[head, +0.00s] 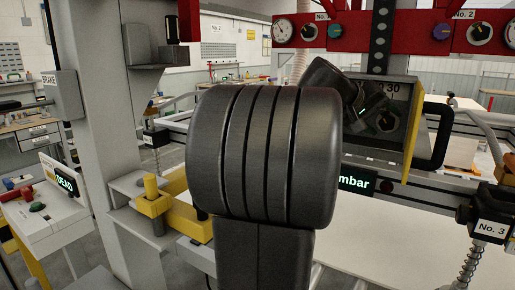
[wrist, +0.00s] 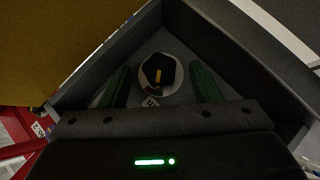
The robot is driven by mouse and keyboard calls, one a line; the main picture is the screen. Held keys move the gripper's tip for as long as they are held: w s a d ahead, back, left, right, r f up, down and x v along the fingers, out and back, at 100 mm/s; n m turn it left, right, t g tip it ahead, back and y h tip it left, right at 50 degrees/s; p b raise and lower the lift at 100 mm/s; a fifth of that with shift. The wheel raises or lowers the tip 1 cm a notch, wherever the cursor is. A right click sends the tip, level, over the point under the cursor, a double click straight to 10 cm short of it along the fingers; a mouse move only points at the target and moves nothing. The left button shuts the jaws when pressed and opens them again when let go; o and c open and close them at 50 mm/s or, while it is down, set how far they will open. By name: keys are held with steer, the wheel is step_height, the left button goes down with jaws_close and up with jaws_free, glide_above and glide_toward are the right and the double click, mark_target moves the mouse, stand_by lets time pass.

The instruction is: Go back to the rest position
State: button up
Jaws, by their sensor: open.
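My gripper (wrist: 159,68) is open in the wrist view, with one green finger on each side of a round dark knob that has a pale rim and a yellow pointer mark (wrist: 158,77). The knob sits inside a dark grey recessed housing (wrist: 240,45). In the head view the knob (head: 387,122) shows on the dark box with a yellow edge (head: 411,130), under a label ending in "30". My dark wrist is right beside it, and my arm hides much of the middle.
A red gauge panel (head: 400,32) hangs above the box. A black handle (head: 440,138) stands at the box's right side. A display reading "mbar" (head: 356,183) is below. A grey column (head: 110,120) and yellow bracket (head: 158,200) stand left. A spring-mounted No. 3 unit (head: 490,222) is at right.

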steer(key=b+v, duration=0.1)
steer(key=v, duration=1.2)
steer(key=x, duration=1.4)
steer(key=shift+f+p, duration=0.2)
steer(key=shift+p, duration=0.15)
steer(key=shift+a+n+h+b, duration=0.15)
steer(key=shift+n+h+b, duration=0.15)
steer(key=shift+n+h, duration=0.35)
steer(key=w+v, duration=0.1)
steer(key=v, duration=1.3)
steer(key=shift+h, duration=0.25)
steer(key=x, duration=0.9)
steer(key=p+x, duration=0.1)
steer(key=x, duration=0.3)
steer(key=shift+s+d+f, duration=0.15)
steer(key=shift+d+f, duration=0.15)
steer(key=shift+d, duration=0.1)
steer(key=shift+a, duration=0.1)
